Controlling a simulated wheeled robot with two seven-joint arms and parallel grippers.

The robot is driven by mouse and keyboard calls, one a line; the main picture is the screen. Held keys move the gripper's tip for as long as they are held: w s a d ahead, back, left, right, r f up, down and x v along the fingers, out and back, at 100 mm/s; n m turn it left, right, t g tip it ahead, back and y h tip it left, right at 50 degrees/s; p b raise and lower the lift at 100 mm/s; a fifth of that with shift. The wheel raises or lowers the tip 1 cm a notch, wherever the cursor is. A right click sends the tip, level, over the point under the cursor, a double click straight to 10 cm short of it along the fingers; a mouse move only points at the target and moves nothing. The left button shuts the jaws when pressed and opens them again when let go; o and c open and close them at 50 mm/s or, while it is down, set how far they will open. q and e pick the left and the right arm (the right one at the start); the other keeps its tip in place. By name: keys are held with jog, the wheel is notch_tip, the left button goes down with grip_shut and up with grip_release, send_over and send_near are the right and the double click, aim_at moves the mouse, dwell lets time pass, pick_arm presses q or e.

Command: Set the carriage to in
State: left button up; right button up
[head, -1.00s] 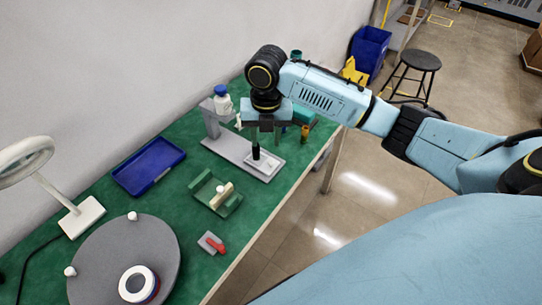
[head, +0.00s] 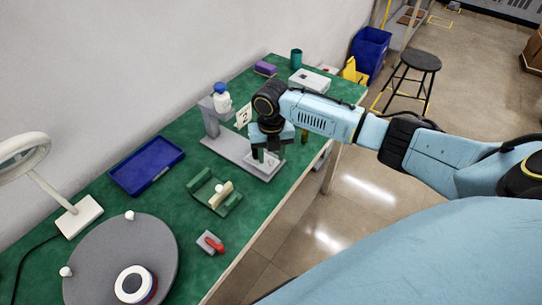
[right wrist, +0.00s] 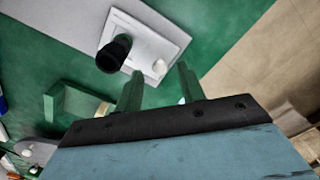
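A grey stand (head: 228,147) with a long flat base stands on the green bench. What looks like the carriage, a pale plate (right wrist: 150,45) with a white knob (right wrist: 160,66), lies at the base's near end. A black cylinder (right wrist: 114,52) rises from this plate. My right gripper (head: 265,157) is over that end and hides most of the plate in the head view. In the right wrist view its two fingers (right wrist: 160,90) are apart with nothing between them, and the knob lies just beyond them. My left gripper is not in view.
A green cradle with a cream bar (head: 218,198), a blue tray (head: 146,165), a red-handled switch (head: 210,243) and a grey turntable (head: 110,240) lie to the left. A white box (head: 310,80) is behind.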

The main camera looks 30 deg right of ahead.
jog(key=shift+f, duration=0.4)
jog(key=shift+c, duration=0.5)
grip_shut()
